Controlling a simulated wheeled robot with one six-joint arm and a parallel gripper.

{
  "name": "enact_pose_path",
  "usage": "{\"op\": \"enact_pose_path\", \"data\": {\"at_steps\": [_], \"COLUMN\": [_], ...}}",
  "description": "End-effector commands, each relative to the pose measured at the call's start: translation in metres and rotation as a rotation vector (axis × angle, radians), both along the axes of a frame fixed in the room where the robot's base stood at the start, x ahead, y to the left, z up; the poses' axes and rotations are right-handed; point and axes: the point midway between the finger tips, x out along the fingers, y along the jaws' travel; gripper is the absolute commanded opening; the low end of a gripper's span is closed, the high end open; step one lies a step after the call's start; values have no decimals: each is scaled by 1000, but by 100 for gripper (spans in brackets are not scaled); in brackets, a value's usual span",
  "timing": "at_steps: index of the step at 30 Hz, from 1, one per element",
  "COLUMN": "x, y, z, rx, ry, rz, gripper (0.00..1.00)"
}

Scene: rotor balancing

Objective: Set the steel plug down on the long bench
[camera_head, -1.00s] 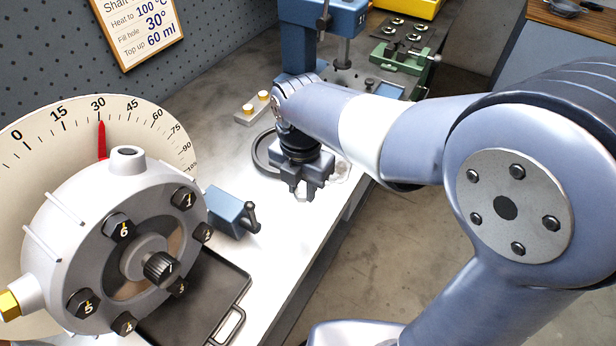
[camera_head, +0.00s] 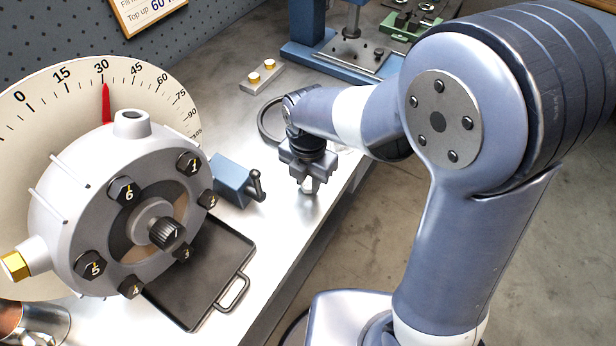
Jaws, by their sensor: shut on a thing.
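My gripper (camera_head: 308,181) points down over the front part of the long bench (camera_head: 262,268), right of the blue vise. It is shut on the steel plug (camera_head: 308,187), a small shiny piece showing below the fingertips. The plug is upright and close to the bench top; I cannot tell whether it touches. Most of the plug is hidden between the jaws.
The rotor housing (camera_head: 90,215) with numbered plugs and a dial (camera_head: 75,90) stands at left. A black tray (camera_head: 205,300) lies below it, and a blue vise (camera_head: 232,180) beside it. A dark ring (camera_head: 268,122) lies behind my gripper. The bench edge is close on the right.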

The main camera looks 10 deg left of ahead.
Motion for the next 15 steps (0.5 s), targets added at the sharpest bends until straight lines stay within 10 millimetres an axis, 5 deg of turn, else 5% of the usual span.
{"op": "enact_pose_path", "data": {"at_steps": [2,3,10,15], "x": [0,0,0,0], "y": [0,0,0,0], "z": [-4,-2,-2,-2], "rx": [0,0,0,0], "ry": [0,0,0,0], "rz": [0,0,0,0], "gripper": [0,30,48,48]}}
